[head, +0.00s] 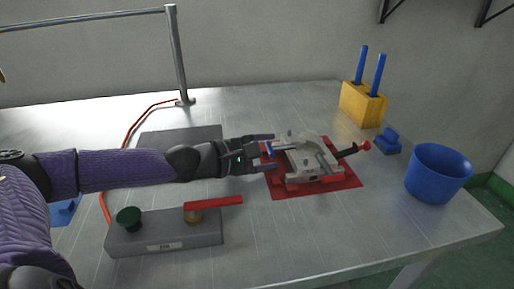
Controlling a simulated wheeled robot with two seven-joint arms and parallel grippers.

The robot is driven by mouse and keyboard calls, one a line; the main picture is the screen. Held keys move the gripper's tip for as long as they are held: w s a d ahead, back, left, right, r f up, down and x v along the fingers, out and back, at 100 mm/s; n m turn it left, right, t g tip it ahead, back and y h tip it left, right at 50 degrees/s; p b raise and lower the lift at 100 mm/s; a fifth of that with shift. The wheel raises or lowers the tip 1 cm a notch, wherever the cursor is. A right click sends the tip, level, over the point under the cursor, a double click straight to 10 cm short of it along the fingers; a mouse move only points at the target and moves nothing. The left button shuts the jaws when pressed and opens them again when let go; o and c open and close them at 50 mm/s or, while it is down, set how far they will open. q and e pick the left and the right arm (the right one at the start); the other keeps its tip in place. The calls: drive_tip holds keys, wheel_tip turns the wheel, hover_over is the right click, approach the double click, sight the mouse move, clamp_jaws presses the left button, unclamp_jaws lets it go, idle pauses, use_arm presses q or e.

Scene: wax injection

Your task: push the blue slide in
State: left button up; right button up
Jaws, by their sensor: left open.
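The pale metal mould (308,158) sits on a red mat (343,184) on the metal table. A small blue piece, which looks like the blue slide (269,148), shows at the mould's left side. My left gripper (268,153) reaches in from the left. Its jaws are open, with one finger behind the blue piece and one in front of it. I cannot tell whether the gripper touches the slide or how far the slide sticks out. A black rod with a red knob (364,146) sticks out of the mould's right side. My right gripper is not in view.
A grey box (165,234) with a green button and a red lever (213,202) stands in front of my left arm. A yellow block (362,104) with blue-handled tools, a blue block (387,142) and a blue bucket (438,175) stand at right. The front right table is clear.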

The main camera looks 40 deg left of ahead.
use_arm(q)
drive_tip(key=p+v, duration=0.2)
drive_tip(key=v, duration=0.1)
drive_tip(key=p+v, duration=0.2)
drive_tip(key=v, duration=0.1)
drive_tip(key=p+v, duration=0.3)
drive_tip(key=shift+s+r, duration=0.1)
drive_tip(key=shift+r, duration=0.25)
drive_tip(key=shift+s+f, duration=0.1)
drive_tip(key=shift+s, duration=0.05)
drive_tip(key=shift+f, duration=0.1)
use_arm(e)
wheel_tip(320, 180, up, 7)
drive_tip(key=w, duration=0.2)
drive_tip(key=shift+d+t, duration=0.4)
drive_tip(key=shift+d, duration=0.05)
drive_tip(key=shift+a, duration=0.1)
